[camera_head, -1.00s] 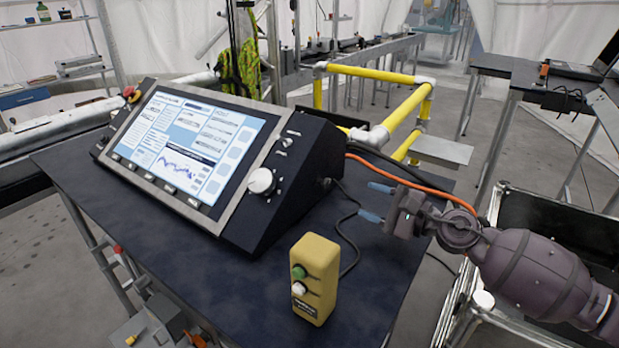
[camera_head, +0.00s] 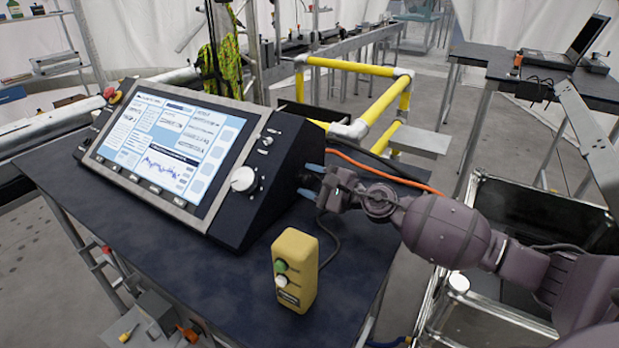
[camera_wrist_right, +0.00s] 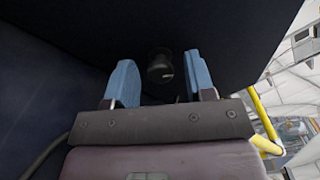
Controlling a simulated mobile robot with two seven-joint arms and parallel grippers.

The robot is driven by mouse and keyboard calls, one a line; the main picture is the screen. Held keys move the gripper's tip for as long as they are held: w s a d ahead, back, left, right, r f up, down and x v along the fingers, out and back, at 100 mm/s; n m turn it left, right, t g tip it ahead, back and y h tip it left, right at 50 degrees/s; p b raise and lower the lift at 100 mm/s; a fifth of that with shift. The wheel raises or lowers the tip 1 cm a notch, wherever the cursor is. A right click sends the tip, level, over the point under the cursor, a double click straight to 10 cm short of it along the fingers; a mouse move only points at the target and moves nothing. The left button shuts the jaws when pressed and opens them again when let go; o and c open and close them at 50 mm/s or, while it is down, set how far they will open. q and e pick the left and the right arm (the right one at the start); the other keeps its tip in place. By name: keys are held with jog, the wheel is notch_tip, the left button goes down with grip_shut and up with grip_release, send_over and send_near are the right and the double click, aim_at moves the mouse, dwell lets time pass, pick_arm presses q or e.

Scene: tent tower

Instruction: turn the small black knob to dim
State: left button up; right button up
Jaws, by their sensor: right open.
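The small black knob (camera_wrist_right: 160,68) sticks out of the dark side wall of the console in the right wrist view, with a small light mark on it. It lies between and just beyond the two blue fingers of my right gripper (camera_wrist_right: 159,84), which is open and empty. In the head view my right gripper (camera_head: 311,181) is at the right side of the console (camera_head: 262,195), its fingers pointing at that side wall. There I cannot make out the knob clearly. Whether a finger touches the wall is unclear. My left gripper is not in view.
A large white knob (camera_head: 243,179) sits on the console front beside the lit screen (camera_head: 170,145). A yellow box with green and white buttons (camera_head: 295,270) stands on the dark table (camera_head: 150,240) in front. Orange and black cables run behind my right gripper. Yellow rails (camera_head: 380,105) stand behind.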

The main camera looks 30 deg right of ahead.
jog(key=shift+w+a, duration=0.2)
jog(key=shift+w, duration=0.1)
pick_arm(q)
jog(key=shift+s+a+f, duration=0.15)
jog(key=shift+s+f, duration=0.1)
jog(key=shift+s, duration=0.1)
pick_arm(e)
jog(key=c, duration=0.9)
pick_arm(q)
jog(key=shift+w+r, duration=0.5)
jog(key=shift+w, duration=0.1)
pick_arm(e)
jog(key=shift+o, duration=0.2)
